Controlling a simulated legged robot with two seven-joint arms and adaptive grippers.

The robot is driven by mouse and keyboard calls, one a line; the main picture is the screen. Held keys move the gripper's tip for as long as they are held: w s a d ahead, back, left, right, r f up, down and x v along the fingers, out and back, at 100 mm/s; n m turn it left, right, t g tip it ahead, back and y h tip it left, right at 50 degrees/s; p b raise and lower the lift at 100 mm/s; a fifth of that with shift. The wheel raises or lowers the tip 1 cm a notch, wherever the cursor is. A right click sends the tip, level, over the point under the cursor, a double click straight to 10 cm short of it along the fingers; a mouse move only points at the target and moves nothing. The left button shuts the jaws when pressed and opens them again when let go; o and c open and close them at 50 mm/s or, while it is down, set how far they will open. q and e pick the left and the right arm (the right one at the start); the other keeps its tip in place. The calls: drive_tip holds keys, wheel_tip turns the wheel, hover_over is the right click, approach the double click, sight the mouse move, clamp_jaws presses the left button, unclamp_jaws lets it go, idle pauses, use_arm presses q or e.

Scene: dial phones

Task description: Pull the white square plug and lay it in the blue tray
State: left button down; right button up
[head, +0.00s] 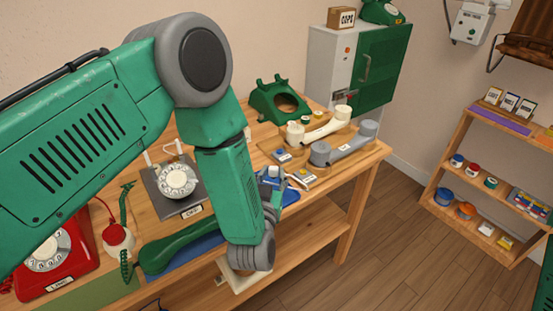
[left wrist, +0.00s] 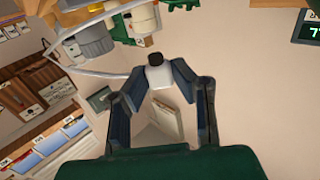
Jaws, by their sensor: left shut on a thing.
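My left gripper (left wrist: 157,80) is shut on the white square plug (left wrist: 158,76) in the left wrist view. The plug sits between the fingertips, with a dark part at its far end. In the head view my left gripper (head: 271,180) is partly hidden behind my forearm, over the right part of the bench. My right gripper is not in view.
A wooden board (head: 330,158) with a cream handset (head: 322,127) and a grey handset (head: 345,145) lies just beyond the gripper. A grey phone with a white dial (head: 178,182), a green handset (head: 180,245) and a red phone (head: 50,258) are on the left.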

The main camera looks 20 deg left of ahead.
use_arm(q)
drive_tip(key=shift+d+r, duration=0.1)
drive_tip(key=shift+d, duration=0.2)
drive_tip(key=shift+s+d, duration=0.2)
drive_tip(key=shift+d, duration=0.15)
drive_tip(key=shift+d+f+b, duration=0.25)
drive_tip(key=shift+f+b, duration=0.35)
drive_tip(key=shift+d+f+b, duration=0.25)
drive_tip(key=shift+f+b, duration=0.3)
drive_tip(key=shift+b, duration=0.05)
drive_tip(key=a+f+b, duration=0.1)
drive_tip(key=f+b, duration=0.1)
drive_tip(key=f, duration=0.1)
drive_tip(key=shift+a, duration=0.35)
drive_tip(key=shift+a+f+b, duration=0.15)
drive_tip(key=shift+f+b, duration=0.45)
drive_tip(key=shift+b, duration=0.05)
drive_tip(key=shift+d, duration=0.45)
drive_tip(key=shift+d+r, duration=0.1)
drive_tip(key=shift+d, duration=0.25)
drive_tip(key=shift+a+f, duration=0.45)
drive_tip(key=shift+a, duration=0.15)
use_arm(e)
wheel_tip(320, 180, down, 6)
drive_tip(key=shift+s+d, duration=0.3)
